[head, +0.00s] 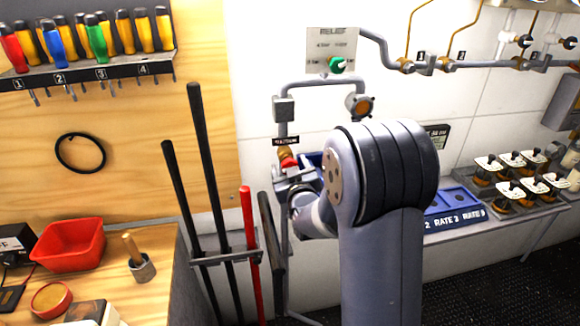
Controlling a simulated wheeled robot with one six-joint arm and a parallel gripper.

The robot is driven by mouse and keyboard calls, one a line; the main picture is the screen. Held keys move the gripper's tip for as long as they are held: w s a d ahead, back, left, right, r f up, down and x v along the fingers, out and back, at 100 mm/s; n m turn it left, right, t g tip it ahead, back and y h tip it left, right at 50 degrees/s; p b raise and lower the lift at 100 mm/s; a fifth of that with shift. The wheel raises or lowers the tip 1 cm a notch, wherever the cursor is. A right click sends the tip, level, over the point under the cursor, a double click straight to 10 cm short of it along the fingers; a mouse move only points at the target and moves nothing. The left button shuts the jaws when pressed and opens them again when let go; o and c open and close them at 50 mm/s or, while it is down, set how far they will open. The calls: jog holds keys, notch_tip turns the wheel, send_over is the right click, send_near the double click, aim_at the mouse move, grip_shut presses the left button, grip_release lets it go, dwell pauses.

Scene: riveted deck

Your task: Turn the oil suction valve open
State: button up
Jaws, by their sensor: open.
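The valve with a red handle and brass body (287,158) sits on the wall pipe left of centre, under a small dark label (286,140) too small to read surely. I take it for the oil suction valve. My gripper (290,176) is just below the red handle, partly hidden by my own arm. It is open, and no held thing shows. I cannot tell whether its fingers touch the handle or stand around it. The lower part of the valve is hidden.
A relief plate with a green knob (337,65) is above, and a round fitting (359,105) is right of the valve. Long black bars (208,170) and a red bar (250,240) stand in a rack at left. A blue tray (455,207) lies right of my arm.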

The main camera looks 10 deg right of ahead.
jog(key=c, duration=1)
jog(key=shift+f+b, duration=0.1)
jog(key=shift+b, duration=0.35)
jog(key=n+b, duration=0.1)
jog(key=b, duration=0.1)
jog(key=n+b, duration=0.1)
jog(key=b, duration=0.1)
jog(key=shift+f+n+b, duration=0.25)
jog(key=shift+n+b, duration=0.05)
jog(key=n+b, duration=0.5)
jog(key=b, duration=0.2)
jog(key=shift+a+b, duration=0.1)
jog(key=shift+b, duration=0.2)
jog(key=n+b, duration=0.5)
jog(key=shift+n, duration=0.4)
jog(key=shift+r+n+b, duration=0.15)
jog(key=shift+n+b, duration=0.85)
jog(key=shift+n, duration=0.9)
